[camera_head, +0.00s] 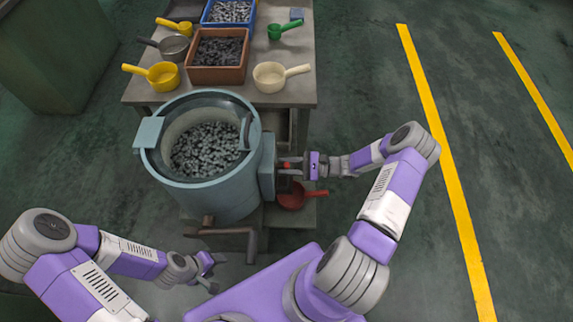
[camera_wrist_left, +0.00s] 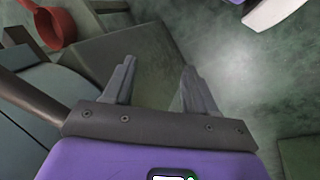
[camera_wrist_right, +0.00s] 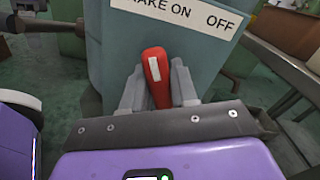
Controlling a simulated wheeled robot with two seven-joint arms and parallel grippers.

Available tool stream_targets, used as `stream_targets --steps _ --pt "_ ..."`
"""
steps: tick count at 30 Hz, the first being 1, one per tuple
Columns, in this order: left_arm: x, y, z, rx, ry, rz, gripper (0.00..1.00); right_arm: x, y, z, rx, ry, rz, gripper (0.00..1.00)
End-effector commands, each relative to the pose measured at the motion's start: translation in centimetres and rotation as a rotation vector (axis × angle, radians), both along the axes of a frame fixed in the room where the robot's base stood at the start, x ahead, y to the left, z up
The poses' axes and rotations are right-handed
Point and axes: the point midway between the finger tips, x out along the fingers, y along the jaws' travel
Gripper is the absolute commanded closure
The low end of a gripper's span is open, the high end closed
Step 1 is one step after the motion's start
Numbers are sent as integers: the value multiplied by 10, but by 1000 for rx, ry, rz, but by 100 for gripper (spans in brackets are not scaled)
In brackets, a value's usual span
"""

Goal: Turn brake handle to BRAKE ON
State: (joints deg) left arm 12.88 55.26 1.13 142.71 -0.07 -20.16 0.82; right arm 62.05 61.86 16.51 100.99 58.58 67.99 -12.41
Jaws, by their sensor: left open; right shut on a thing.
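The red brake handle (camera_wrist_right: 156,77) stands on the side of a blue-grey box, below a white label (camera_wrist_right: 178,14) whose readable words are "AKE ON" on the left and "OFF" on the right. In the right wrist view the handle leans slightly left. My right gripper (camera_wrist_right: 160,88) is shut on it, one finger on each side. In the head view my right gripper (camera_head: 290,168) is at the right side of the blue-grey drum (camera_head: 222,196), and a bit of red shows there. My left gripper (camera_head: 212,268) is open and empty, low in front of the drum; its fingers are spread in the left wrist view (camera_wrist_left: 155,85).
The drum holds many small grey parts. A brown crank (camera_head: 228,232) juts from its front, near my left gripper. A bench (camera_head: 300,95) behind carries bins and scoops. A red scoop (camera_head: 292,198) lies below my right gripper. Floor to the right is clear.

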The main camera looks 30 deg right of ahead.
Motion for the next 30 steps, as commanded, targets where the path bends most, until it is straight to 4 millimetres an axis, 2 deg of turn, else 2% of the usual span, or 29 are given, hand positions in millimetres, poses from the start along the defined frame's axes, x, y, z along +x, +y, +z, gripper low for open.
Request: stream_targets --steps 9,22,23,27,30 --pt "0 0 0 0 0 0 43 -1 0 -1 -45 -72 -1 100" --pt "0 0 0 0 0 0 43 -1 0 -1 -52 -81 -1 100" --pt "0 0 0 0 0 0 43 -1 0 -1 -52 -81 -1 70" --pt "0 0 0 0 0 0 43 -1 0 -1 -50 -81 0 51" --pt "0 0 0 0 0 0 43 -1 0 -1 -50 -80 0 51"
